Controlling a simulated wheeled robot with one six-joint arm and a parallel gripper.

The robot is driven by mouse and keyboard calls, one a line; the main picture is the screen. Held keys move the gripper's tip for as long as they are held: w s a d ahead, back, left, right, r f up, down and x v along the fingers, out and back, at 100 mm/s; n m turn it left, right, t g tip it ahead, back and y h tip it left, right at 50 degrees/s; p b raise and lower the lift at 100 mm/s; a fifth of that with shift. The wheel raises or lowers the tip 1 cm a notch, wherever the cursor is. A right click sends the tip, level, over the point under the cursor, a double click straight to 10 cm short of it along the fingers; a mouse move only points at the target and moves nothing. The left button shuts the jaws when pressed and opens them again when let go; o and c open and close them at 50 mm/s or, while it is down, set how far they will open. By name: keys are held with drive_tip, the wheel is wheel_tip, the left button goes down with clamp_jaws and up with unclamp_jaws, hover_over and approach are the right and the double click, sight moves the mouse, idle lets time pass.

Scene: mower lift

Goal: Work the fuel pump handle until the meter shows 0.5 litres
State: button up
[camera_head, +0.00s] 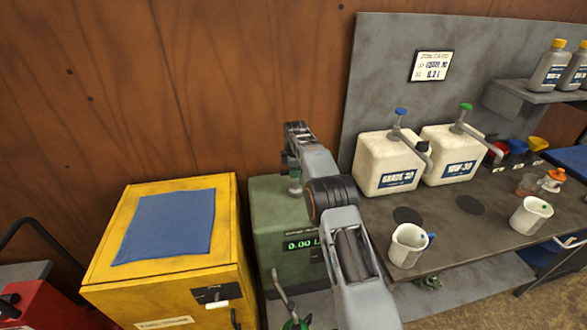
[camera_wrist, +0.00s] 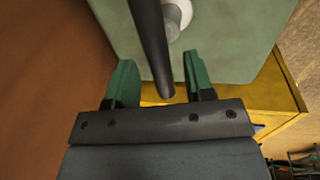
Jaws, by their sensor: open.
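The green fuel pump (camera_head: 265,215) stands right of the yellow cabinet, partly hidden by my arm. Its lit meter (camera_head: 299,244) reads 0.00 L, with its right end cut off by my arm. In the wrist view, the dark pump handle (camera_wrist: 148,35) runs down between my gripper's (camera_wrist: 158,72) two green fingers. The fingers are open, one on each side of the bar, and do not appear closed on it. A pale round pivot (camera_wrist: 178,16) shows beside the bar above the pump's top (camera_wrist: 240,40). In the head view my arm hides most of the handle.
A yellow cabinet (camera_head: 100,265) with a blue cloth (camera_head: 165,225) stands left. The bench (camera_head: 440,235) at right carries two white oil containers (camera_head: 385,165) (camera_head: 452,150) and two mugs (camera_head: 408,246) (camera_head: 530,214). A wooden wall (camera_head: 250,80) is behind the pump.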

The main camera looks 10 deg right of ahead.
drive_tip(key=shift+f, duration=0.3)
clamp_jaws()
idle(0.4)
